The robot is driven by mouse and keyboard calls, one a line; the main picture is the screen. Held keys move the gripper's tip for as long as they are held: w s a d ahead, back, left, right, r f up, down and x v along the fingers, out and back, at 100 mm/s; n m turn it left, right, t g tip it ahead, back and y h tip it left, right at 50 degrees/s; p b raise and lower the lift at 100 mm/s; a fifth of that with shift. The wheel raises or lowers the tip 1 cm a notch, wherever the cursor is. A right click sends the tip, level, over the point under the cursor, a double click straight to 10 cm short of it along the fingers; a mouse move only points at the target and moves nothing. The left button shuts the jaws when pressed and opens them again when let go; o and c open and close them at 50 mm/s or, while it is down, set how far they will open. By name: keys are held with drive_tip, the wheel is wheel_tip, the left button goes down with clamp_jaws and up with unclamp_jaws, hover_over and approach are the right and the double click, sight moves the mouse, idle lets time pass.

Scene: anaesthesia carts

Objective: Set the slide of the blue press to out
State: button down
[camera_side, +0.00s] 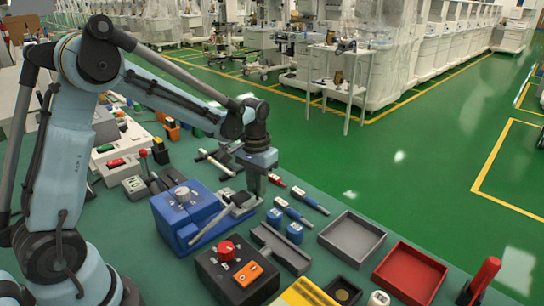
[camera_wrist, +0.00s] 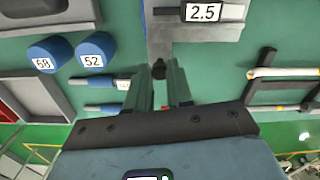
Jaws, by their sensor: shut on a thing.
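The blue press (camera_side: 185,213) stands on the green bench in the side view, with a round pale dial on top. Its grey slide (camera_side: 232,207) sticks out on the right side toward my gripper (camera_side: 254,196). In the wrist view a grey plate (camera_wrist: 215,32) carries a "2.5" label, and a grey bar (camera_wrist: 160,38) runs from it to a dark knob (camera_wrist: 159,70). My gripper (camera_wrist: 159,74) has a finger on each side of the knob and is shut on it. The exact finger contact is hard to see.
Two blue cylinders (camera_side: 274,218) and blue-handled tools (camera_side: 300,210) lie close to the right of my gripper. A grey tray (camera_side: 352,238), a red tray (camera_side: 410,272) and a black box with a red knob (camera_side: 228,250) stand nearer the front. Grey-handled tools (camera_side: 212,160) lie behind.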

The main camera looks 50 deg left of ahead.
drive_tip(key=shift+w, duration=0.3)
drive_tip(key=c, duration=1.3)
unclamp_jaws()
drive_tip(key=shift+s, duration=0.1)
wheel_tip(320, 180, up, 12)
drive_tip(key=shift+r, duration=0.1)
drive_tip(key=s+d+t, duration=0.1)
drive_tip(key=s+t, duration=0.1)
drive_tip(key=s, duration=0.2)
drive_tip(key=s+d+f+m+t, duration=0.1)
drive_tip(key=s+d+t, duration=0.1)
drive_tip(key=s, duration=0.2)
drive_tip(key=s+d+t, duration=0.2)
drive_tip(key=s, duration=0.2)
drive_tip(key=shift+s+d+f+m+t, duration=0.1)
drive_tip(key=shift+f+m+t, duration=0.2)
drive_tip(key=shift+f+t, duration=0.1)
drive_tip(key=shift+s+d+f+t, duration=0.15)
drive_tip(key=shift+s+f+t, duration=0.15)
drive_tip(key=shift+s+f, duration=0.1)
